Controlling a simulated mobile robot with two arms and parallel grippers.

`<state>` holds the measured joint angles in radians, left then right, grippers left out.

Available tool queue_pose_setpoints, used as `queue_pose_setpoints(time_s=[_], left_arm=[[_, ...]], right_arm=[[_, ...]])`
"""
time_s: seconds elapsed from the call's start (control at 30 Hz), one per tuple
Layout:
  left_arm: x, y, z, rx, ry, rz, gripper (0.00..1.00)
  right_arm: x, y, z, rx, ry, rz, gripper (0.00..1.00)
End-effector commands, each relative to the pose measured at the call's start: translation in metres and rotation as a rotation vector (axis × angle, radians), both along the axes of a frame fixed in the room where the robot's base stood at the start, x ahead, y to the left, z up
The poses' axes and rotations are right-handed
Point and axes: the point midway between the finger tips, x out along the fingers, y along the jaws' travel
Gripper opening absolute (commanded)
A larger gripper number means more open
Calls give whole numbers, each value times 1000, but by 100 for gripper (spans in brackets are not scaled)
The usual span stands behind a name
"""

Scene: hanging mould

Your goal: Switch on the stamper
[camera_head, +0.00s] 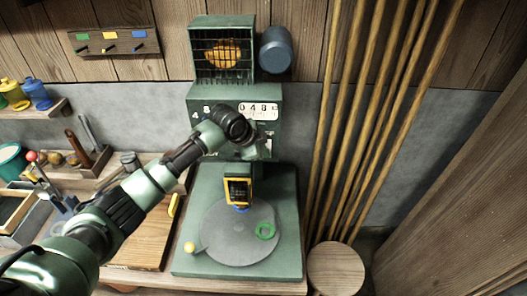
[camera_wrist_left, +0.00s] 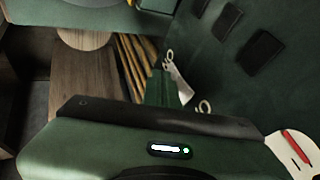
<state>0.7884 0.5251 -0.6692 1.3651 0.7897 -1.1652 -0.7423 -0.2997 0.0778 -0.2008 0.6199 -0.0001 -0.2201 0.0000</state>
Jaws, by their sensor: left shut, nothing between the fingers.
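The stamper is a green machine (camera_head: 210,98) in the middle of the head view, with a number counter (camera_head: 258,111) on its front. Below are a yellow-framed block (camera_head: 238,190) and a round grey plate (camera_head: 225,250) on a green base. My left arm reaches across the machine's front, and its gripper (camera_head: 262,148) is close to the panel below the counter. In the left wrist view the fingers (camera_wrist_left: 162,88) are together and empty, with dark rectangular pieces (camera_wrist_left: 262,48) on a green surface to the right. The arm covers part of the panel; I cannot make out a power switch.
A wire cage (camera_head: 222,52) and a blue cylinder (camera_head: 275,48) sit above the machine. Long wooden poles (camera_head: 365,130) and a round stool (camera_head: 336,268) stand at the right. A wooden board (camera_head: 145,240) lies at the left.

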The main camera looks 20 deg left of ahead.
Motion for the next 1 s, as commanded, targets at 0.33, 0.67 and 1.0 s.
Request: queue_pose_setpoints(time_s=[0.33,0.67,1.0], left_arm=[[7,0,0,5,-22,1,0],[7,0,14,5,-21,0,0],[7,0,15,5,-21,0,0]], right_arm=[[-1,-2,-5,-2,2,1,53],[-1,-3,10,-4,0,1,53],[0,-3,12,-4,0,0,53]])
